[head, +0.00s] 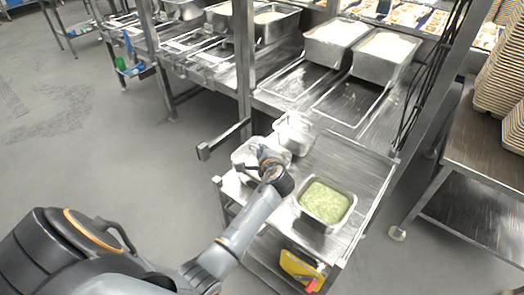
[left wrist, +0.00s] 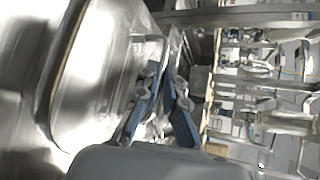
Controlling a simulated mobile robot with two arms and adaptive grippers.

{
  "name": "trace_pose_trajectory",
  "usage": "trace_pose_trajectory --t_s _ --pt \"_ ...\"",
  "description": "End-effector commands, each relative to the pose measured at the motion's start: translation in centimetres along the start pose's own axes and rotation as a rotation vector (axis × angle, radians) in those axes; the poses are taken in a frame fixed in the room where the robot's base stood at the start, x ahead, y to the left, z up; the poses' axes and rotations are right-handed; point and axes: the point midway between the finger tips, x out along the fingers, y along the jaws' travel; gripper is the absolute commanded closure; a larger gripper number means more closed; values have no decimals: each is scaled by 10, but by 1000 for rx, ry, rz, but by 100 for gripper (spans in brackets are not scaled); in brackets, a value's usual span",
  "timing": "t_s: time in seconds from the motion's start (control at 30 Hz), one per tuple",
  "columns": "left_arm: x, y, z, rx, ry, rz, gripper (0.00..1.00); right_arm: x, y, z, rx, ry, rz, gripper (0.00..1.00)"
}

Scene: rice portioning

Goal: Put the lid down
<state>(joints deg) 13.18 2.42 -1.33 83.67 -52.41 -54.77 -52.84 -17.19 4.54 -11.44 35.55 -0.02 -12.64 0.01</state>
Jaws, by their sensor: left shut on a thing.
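My left gripper (head: 262,165) is over the left side of a small steel table (head: 353,165). It is shut on a shiny metal lid (head: 246,152). In the left wrist view the lid (left wrist: 95,75) fills the left side, and the blue-grey fingers of my left gripper (left wrist: 160,95) reach to its right edge. I cannot tell whether the lid touches the table. A steel pan (head: 293,132) stands just behind the lid, and its contents are unclear. My right gripper is not in view.
A steel pan of green food (head: 326,202) stands at the table's front right. Between it and the back edge the tabletop is bare. Two pans of white food (head: 336,36) (head: 386,52) stand on the counter behind. A yellow object (head: 301,268) hangs at the front.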

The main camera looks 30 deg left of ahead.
Motion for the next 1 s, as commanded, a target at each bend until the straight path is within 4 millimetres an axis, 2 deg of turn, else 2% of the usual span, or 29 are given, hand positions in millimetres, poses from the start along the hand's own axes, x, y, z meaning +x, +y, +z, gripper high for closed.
trace_pose_trajectory --t_s 0.8,0.83,0.93,1.0 --pt "6 13 -6 0 0 -3 100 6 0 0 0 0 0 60" --pt "6 14 -7 0 0 -1 90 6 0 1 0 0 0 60" --pt "6 14 -7 0 0 -1 69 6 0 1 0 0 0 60" --pt "6 14 -7 0 0 -1 69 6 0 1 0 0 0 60"
